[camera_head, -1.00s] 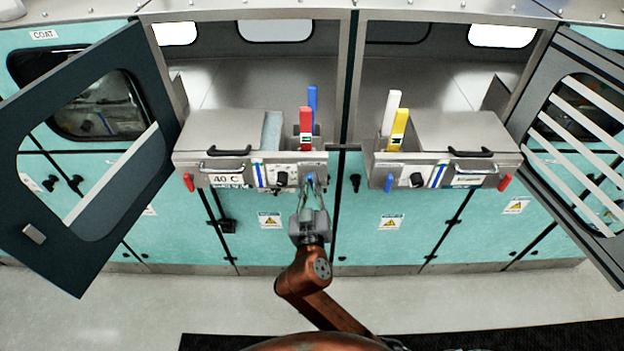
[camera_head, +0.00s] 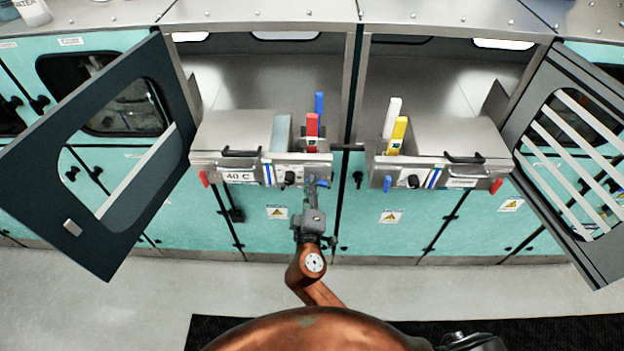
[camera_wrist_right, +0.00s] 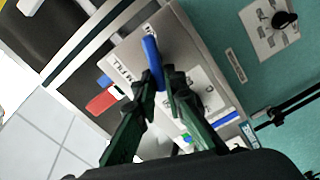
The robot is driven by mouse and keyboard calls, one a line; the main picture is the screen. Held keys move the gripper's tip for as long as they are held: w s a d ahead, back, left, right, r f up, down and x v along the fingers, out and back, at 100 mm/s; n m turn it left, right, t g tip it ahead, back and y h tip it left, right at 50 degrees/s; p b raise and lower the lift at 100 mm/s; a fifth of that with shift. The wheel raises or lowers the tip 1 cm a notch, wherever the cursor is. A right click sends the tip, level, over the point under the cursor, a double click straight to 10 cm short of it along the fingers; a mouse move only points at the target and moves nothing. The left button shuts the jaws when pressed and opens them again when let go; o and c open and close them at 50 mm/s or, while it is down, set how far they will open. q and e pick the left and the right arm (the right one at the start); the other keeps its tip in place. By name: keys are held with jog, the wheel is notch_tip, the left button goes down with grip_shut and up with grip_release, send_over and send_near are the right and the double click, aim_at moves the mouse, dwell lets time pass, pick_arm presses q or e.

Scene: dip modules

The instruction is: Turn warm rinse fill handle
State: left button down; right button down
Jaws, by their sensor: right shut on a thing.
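The left steel module (camera_head: 222,142), labelled 40 C, stands in the left open bay. A blue handle at the right end of its front panel (camera_wrist_right: 153,58) shows between my fingertips in the right wrist view. My right gripper (camera_wrist_right: 159,76) is shut on this blue handle. In the head view, my right gripper (camera_head: 318,184) reaches up to the module's lower right front and mostly hides the handle. My left gripper is not in view.
A second module (camera_head: 455,140) stands in the right bay, with its own blue handle (camera_head: 387,183) and red handle (camera_head: 495,186). A red handle (camera_head: 204,178) is at the left module's other end. Open doors flank both sides (camera_head: 40,170) (camera_head: 530,120).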

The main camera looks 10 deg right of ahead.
jog(key=shift+a+f+n+p, duration=0.15)
jog(key=shift+n+p, duration=0.5)
jog(key=shift+n, duration=0.45)
jog(key=shift+f+n+p, duration=0.1)
jog(key=shift+n+p, duration=0.55)
jog(key=shift+n, duration=0.45)
jog(key=shift+f, duration=0.1)
jog(key=c, duration=2)
grip_release()
jog(key=v, duration=1.2)
